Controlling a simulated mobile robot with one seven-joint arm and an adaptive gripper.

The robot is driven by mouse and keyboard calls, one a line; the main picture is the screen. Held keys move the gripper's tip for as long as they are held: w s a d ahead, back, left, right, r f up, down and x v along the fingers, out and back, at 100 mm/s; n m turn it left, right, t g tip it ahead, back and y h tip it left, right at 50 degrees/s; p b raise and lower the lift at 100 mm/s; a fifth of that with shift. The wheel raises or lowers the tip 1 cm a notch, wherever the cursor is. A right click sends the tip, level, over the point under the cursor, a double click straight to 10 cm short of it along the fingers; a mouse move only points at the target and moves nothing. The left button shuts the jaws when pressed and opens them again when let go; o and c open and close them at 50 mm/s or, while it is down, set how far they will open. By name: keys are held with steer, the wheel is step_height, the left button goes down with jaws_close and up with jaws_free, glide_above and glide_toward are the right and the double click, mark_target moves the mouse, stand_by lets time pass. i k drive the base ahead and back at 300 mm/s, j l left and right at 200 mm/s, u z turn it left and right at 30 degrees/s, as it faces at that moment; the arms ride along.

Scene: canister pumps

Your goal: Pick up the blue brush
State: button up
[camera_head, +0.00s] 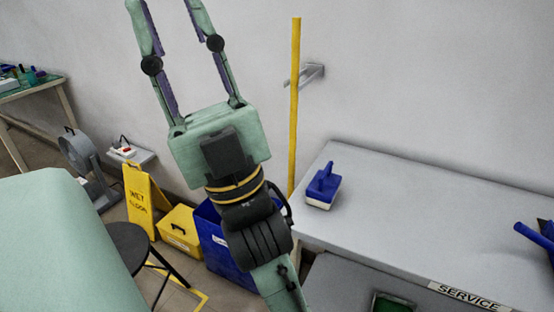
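A blue brush (323,187) with a raised handle and a pale underside rests on the grey bench top, near its left end. A second blue item (537,240) with a long handle lies at the right edge of the bench and is cut off by the picture, so I cannot tell whether it is also a brush. My gripper (163,4) is raised at the upper left, pointing up, with its fingers spread and nothing between them. It is well apart from the brush. The fingertips reach the top edge of the picture.
The grey bench (420,220) is clear between the two blue items. A yellow pole (294,100) stands upright by a wall bracket (313,73). A blue bin (222,250), a yellow box (180,230), a wet-floor sign (140,200) and a dark stool (125,245) crowd the floor at left.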

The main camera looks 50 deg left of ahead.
mark_target(322, 190)
steer(key=i+u, duration=0.15)
steer(key=u, duration=0.25)
steer(key=i+u, duration=0.15)
steer(key=u, duration=0.2)
steer(key=i+u, duration=0.1)
steer(key=u, duration=0.3)
steer(key=i+l, duration=0.15)
steer(key=k, duration=0.45)
steer(key=z, duration=0.35)
steer(key=k+z, duration=0.15)
steer(key=z, duration=0.2)
steer(key=l+z, duration=0.1)
steer(key=z, duration=0.25)
steer(key=i+j+z, duration=0.1)
steer(key=j+z, duration=0.2)
steer(key=i+j+z, duration=0.1)
steer(key=j+z, duration=0.15)
steer(key=i+j, duration=0.1)
steer(key=i+u, duration=0.15)
steer(key=u, duration=1.4)
